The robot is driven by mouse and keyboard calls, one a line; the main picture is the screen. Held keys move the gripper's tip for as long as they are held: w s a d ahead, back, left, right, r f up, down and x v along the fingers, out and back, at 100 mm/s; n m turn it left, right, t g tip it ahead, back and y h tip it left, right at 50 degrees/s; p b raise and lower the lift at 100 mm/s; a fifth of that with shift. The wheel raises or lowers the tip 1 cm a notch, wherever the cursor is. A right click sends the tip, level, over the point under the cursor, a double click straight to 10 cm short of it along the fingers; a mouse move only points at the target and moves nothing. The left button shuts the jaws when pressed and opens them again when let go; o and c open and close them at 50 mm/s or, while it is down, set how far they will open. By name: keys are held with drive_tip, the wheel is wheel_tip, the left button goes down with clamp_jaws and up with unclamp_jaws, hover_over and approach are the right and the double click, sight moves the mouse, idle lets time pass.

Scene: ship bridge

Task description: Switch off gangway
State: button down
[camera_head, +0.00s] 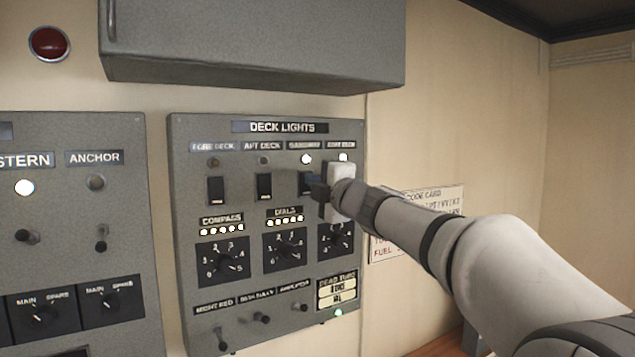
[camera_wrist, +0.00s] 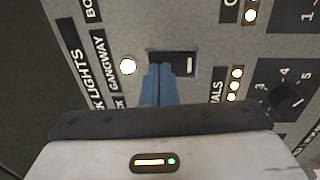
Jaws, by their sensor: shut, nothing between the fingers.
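The gangway rocker switch (camera_head: 305,181) is a small black switch on the grey deck lights panel (camera_head: 185,150). In the wrist view the switch (camera_wrist: 184,64) has a pale mark at its right end. The gangway lamp (camera_head: 306,159) glows white, and the lamp (camera_wrist: 128,66) is also lit in the wrist view beside the GANGWAY label (camera_wrist: 101,62). My gripper (camera_head: 315,190) is shut and empty. In the wrist view my shut blue fingertips (camera_wrist: 158,68) overlap the end of the switch nearer the lamp. I cannot tell whether they touch it.
Fore deck (camera_head: 216,190) and aft deck (camera_head: 264,186) switches sit to the left, with unlit lamps above. A second lit lamp (camera_head: 343,157) is above my gripper, which hides the switch there. Rotary knobs (camera_head: 288,248) lie below. A grey cabinet (camera_head: 250,50) overhangs the panel.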

drive_tip(key=shift+w+a+r, duration=0.1)
drive_tip(key=shift+w+r, duration=0.05)
drive_tip(key=shift+w, duration=0.05)
idle(0.3)
drive_tip(key=shift+s, duration=0.1)
drive_tip(key=r+v, duration=0.3)
drive_tip(key=v, duration=1)
drive_tip(key=shift+s+d, duration=0.3)
drive_tip(key=shift+s, duration=0.05)
drive_tip(key=shift+r, duration=0.15)
